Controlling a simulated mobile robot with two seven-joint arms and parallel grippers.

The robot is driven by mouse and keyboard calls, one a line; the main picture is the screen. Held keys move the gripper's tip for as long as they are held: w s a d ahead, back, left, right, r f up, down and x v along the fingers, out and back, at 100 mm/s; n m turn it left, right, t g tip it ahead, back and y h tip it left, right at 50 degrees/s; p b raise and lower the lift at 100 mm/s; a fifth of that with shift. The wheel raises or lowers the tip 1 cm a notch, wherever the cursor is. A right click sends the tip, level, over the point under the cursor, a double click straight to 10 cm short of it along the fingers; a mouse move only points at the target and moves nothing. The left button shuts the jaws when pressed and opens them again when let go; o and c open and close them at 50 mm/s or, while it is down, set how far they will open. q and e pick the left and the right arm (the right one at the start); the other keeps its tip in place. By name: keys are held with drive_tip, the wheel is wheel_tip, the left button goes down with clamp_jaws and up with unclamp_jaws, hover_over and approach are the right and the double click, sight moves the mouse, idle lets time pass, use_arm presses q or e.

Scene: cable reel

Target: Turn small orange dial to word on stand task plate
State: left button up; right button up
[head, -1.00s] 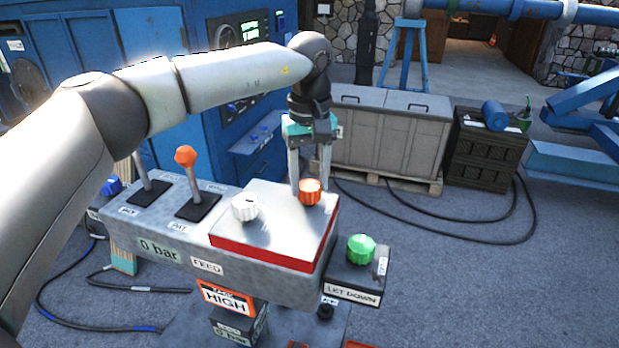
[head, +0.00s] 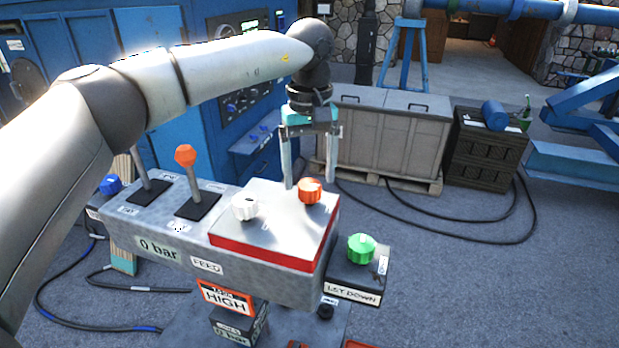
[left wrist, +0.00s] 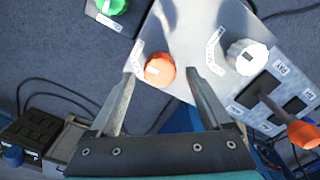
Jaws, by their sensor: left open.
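The small orange dial (head: 310,190) sits on the silver top of the red-edged box (head: 262,247), right of a white dial (head: 244,207). My left gripper (head: 309,186) points down at the dial, open, with its fingers apart. In the left wrist view the orange dial (left wrist: 159,69) lies just beyond and between the fingertips (left wrist: 160,72), with no contact visible. The task plate (head: 226,298) on the stand below the box reads "HIGH". My right gripper is not in view.
A green dial (head: 361,248) stands on a dark box at the right. An orange-knobbed lever (head: 186,157) and another lever rise at the left of the console. Grey bins (head: 390,130) stand behind. The floor at right is mostly clear.

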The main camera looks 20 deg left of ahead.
sight(309, 184)
use_arm(q)
wheel_tip(309, 184, up, 14)
idle(0.3)
drive_tip(key=shift+f, duration=0.1)
